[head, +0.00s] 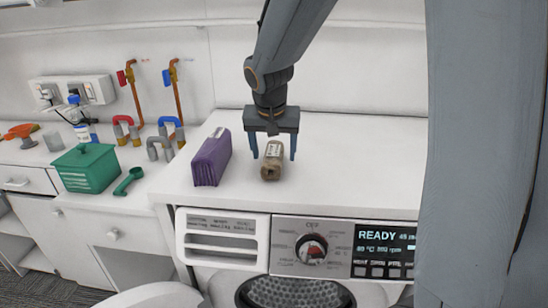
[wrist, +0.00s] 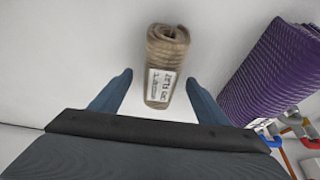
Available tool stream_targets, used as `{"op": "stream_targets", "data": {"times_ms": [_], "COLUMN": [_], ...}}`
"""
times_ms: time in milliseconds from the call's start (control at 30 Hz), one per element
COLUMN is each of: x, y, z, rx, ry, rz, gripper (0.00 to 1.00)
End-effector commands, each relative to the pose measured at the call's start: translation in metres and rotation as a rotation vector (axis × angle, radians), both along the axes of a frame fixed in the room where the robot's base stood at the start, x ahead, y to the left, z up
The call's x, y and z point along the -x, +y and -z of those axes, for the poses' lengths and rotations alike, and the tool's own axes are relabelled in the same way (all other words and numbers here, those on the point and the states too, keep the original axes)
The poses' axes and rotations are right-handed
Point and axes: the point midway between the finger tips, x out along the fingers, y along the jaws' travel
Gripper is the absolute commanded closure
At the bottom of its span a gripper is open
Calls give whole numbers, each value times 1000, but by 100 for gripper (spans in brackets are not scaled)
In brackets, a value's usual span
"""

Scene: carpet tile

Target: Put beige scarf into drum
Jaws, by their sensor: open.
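The beige scarf (head: 271,161) is a small rolled bundle with a white label, lying on top of the white washing machine. My gripper (head: 274,155) is above it, pointing down, with its fingers open to either side of the roll. In the wrist view the scarf (wrist: 166,65) lies beyond and between the open fingertips of my gripper (wrist: 158,82), and neither finger visibly touches it. The drum (head: 295,292) shows at the bottom of the head view as a dark perforated opening; its lower part is out of frame.
A purple folded item (head: 211,158) stands left of the scarf and also shows in the wrist view (wrist: 285,70). The round door (head: 150,296) hangs open at lower left. A green box (head: 87,168) and a green scoop (head: 128,181) are on the left counter. The machine top behind is clear.

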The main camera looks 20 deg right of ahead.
Motion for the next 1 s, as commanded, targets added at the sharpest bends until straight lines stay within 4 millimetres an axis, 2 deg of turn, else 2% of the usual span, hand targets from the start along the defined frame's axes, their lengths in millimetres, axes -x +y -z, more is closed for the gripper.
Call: {"op": "stream_targets", "data": {"times_ms": [267,367,533,600,867,1000], "x": [-1,-1,-1,-1,-2,-2], "y": [-1,-1,-1,0,-1,-1], "z": [3,3,3,3,1,-7], "rx": [0,0,0,0,0,0], "ry": [-1,-1,-1,-1,-2,-4], "rz": [-1,-1,-1,-1,0,-1], "gripper": [31,45,73,81,81,81]}}
